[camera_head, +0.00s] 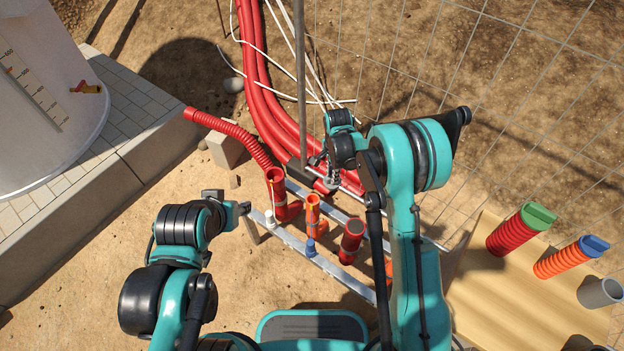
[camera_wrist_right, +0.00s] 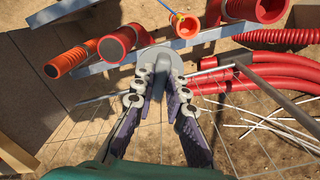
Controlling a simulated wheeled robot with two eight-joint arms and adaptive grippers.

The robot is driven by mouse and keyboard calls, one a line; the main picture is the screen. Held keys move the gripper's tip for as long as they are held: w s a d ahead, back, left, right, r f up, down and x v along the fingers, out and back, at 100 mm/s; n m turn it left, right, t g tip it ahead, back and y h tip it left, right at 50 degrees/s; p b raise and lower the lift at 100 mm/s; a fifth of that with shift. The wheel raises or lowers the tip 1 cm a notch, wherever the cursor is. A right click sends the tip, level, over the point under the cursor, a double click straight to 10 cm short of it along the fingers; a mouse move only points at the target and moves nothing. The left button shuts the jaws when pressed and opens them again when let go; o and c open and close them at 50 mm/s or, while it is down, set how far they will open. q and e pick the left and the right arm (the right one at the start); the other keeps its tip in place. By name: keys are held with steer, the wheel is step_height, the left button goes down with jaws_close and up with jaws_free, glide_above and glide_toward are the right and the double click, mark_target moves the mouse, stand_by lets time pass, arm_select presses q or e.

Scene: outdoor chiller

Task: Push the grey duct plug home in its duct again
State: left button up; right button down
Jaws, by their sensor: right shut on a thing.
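The grey duct plug (camera_wrist_right: 165,58) shows in the wrist view between the fingertips of my right gripper (camera_wrist_right: 163,82), which is shut on it. In the head view my right gripper (camera_head: 332,172) is behind the row of duct stubs, with a small grey part of the plug (camera_head: 333,184) below it. Upright duct stubs stand along a metal rail: a red one (camera_head: 277,183), an orange one (camera_head: 313,212) and a red one with a dark top (camera_head: 352,238). I cannot tell which duct the plug belongs to. My left gripper (camera_head: 240,208) is left of the stubs; its jaw state is unclear.
Thick red pipes (camera_head: 268,95) and white cables run behind the rail (camera_head: 310,250). A wire fence (camera_head: 480,100) stands at the back right. A wooden board (camera_head: 500,300) holds a green-capped red duct (camera_head: 518,230), a blue-capped orange duct (camera_head: 570,258) and a grey tube (camera_head: 598,292).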

steer(key=w+a+f+m+b, duration=0.1)
steer(key=w+a+f+m, duration=0.2)
steer(key=a+f+m, duration=0.3)
steer(key=shift+w+a+f, duration=0.2)
steer(key=shift+a+f, duration=0.1)
steer(key=shift+f, duration=0.2)
steer(key=shift+f+b, duration=2.45)
steer(key=shift+f, duration=0.45)
step_height(320, 180, down, 3)
steer(key=shift+r+b, duration=0.1)
steer(key=shift+b, duration=0.85)
steer(key=shift+f, duration=0.3)
